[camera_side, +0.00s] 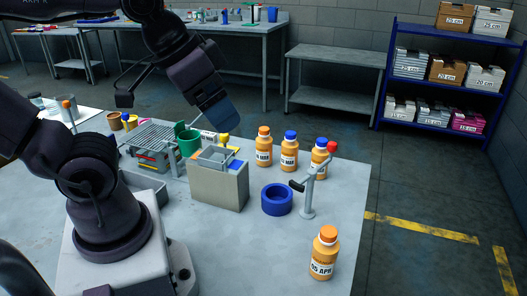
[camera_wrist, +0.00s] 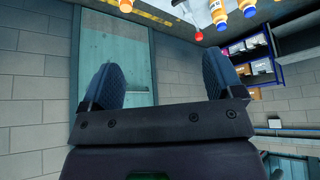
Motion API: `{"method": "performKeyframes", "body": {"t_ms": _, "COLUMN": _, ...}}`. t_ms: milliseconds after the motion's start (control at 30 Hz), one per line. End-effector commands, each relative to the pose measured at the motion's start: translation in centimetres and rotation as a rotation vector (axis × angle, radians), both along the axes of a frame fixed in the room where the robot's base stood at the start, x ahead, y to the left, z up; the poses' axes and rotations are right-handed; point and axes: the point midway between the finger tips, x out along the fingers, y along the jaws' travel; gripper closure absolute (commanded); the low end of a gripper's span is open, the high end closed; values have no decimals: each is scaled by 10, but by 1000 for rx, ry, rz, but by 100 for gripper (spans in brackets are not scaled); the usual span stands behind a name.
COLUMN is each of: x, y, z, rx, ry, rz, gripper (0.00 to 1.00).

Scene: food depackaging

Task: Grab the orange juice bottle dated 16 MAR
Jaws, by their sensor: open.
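Three orange juice bottles stand in a row at the table's back right in the side view: an orange-capped one (camera_side: 264,147) and a blue-capped one (camera_side: 289,152), both with MAR labels whose day numbers I cannot read surely, and another blue-capped one (camera_side: 318,160), its label partly hidden by a lever. An orange-capped bottle marked 05 APR (camera_side: 322,257) stands alone at the front right. My gripper (camera_side: 221,115) is open and empty, above and left of the row. In the wrist view its fingers (camera_wrist: 162,78) are apart, and bottles (camera_wrist: 218,11) show upside down at the top edge.
A lever with a red knob (camera_side: 332,147) stands in front of the right bottle. The table between the ring and the front bottle is clear.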

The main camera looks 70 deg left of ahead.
Motion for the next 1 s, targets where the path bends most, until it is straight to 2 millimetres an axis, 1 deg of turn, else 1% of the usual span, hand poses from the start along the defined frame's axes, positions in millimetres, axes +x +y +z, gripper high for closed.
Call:
{"method": "performKeyframes", "body": {"t_ms": 67, "x": 1, "y": 1, "z": -5, "rx": -1, "ry": 25, "rz": 5, "gripper": 13}}
{"method": "performKeyframes", "body": {"t_ms": 167, "x": 8, "y": 6, "z": -18, "rx": -11, "ry": 98, "rz": 27, "gripper": 13}}
{"method": "performKeyframes", "body": {"t_ms": 267, "x": 25, "y": 17, "z": -28, "rx": -30, "ry": 182, "rz": 71, "gripper": 13}}
{"method": "performKeyframes", "body": {"t_ms": 367, "x": 49, "y": 36, "z": -39, "rx": -55, "ry": 257, "rz": 153, "gripper": 13}}
{"method": "performKeyframes", "body": {"t_ms": 467, "x": 75, "y": 58, "z": -52, "rx": -78, "ry": 317, "rz": 275, "gripper": 13}}
{"method": "performKeyframes", "body": {"t_ms": 567, "x": 100, "y": 85, "z": -69, "rx": -92, "ry": 364, "rz": 424, "gripper": 13}}
{"method": "performKeyframes", "body": {"t_ms": 667, "x": 124, "y": 116, "z": -89, "rx": -93, "ry": 398, "rz": 593, "gripper": 13}}
{"method": "performKeyframes", "body": {"t_ms": 700, "x": 133, "y": 130, "z": -98, "rx": -89, "ry": 408, "rz": 666, "gripper": 13}}
{"method": "performKeyframes", "body": {"t_ms": 867, "x": 162, "y": 185, "z": -135, "rx": -51, "ry": 412, "rz": 963, "gripper": 13}}
{"method": "performKeyframes", "body": {"t_ms": 900, "x": 168, "y": 199, "z": -143, "rx": -38, "ry": 402, "rz": 1034, "gripper": 13}}
{"method": "performKeyframes", "body": {"t_ms": 1000, "x": 182, "y": 230, "z": -161, "rx": -7, "ry": 357, "rz": 1206, "gripper": 13}}
